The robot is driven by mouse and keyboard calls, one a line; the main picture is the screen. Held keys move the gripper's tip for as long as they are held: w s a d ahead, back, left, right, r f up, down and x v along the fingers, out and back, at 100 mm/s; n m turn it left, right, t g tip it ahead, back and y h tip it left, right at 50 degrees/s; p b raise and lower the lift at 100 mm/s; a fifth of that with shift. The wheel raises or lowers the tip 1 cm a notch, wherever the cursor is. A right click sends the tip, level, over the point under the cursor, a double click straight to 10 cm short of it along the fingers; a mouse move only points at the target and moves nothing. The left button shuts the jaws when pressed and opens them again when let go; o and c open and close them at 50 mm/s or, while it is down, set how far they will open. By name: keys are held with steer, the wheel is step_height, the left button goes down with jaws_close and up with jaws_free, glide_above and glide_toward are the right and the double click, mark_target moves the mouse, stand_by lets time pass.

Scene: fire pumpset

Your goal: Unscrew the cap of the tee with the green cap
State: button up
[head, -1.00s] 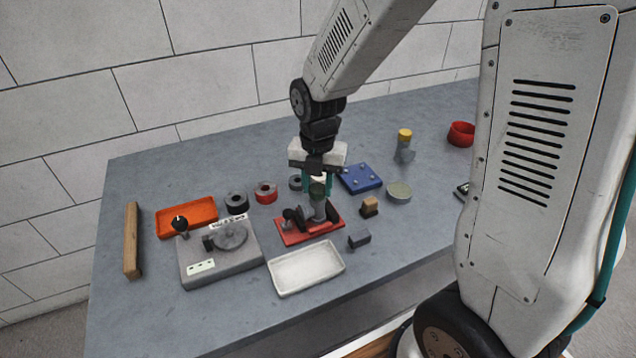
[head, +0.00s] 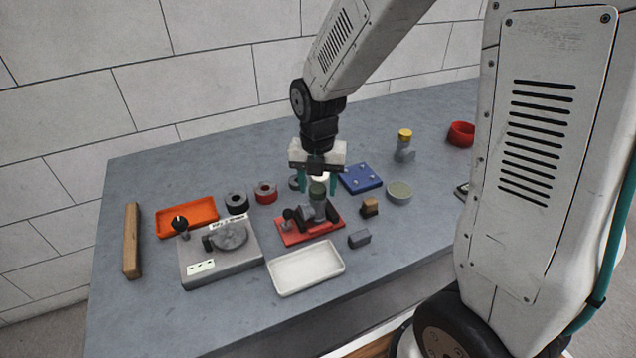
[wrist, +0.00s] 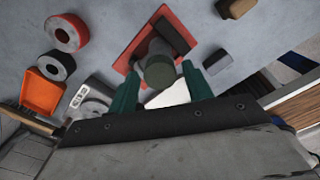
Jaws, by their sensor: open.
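The tee with the dark green cap (head: 317,188) stands upright in a red fixture (head: 296,237) on the grey bench. My gripper (head: 319,181) is above it, pointing down, with its two teal fingers apart on either side of the cap's top. In the wrist view the cap (wrist: 159,71) lies between the spread fingertips, with a gap to each, and the red fixture (wrist: 153,28) shows behind it. My gripper is open and holds nothing. Whether the cap's threads are engaged cannot be seen.
A white tray (head: 306,285) lies in front of the fixture, and a grey device (head: 195,268) and orange tray (head: 172,225) lie left. A blue plate (head: 360,178), a round tin (head: 399,191) and a yellow-capped fitting (head: 404,136) lie right. Small blocks sit close by.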

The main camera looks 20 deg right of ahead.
steer(key=m, duration=1)
steer(key=shift+m, duration=0.3)
steer(key=m, duration=1)
steer(key=c, duration=0.9)
steer(key=n, duration=0.4)
steer(key=shift+c, duration=0.2)
steer(key=shift+n, duration=0.3)
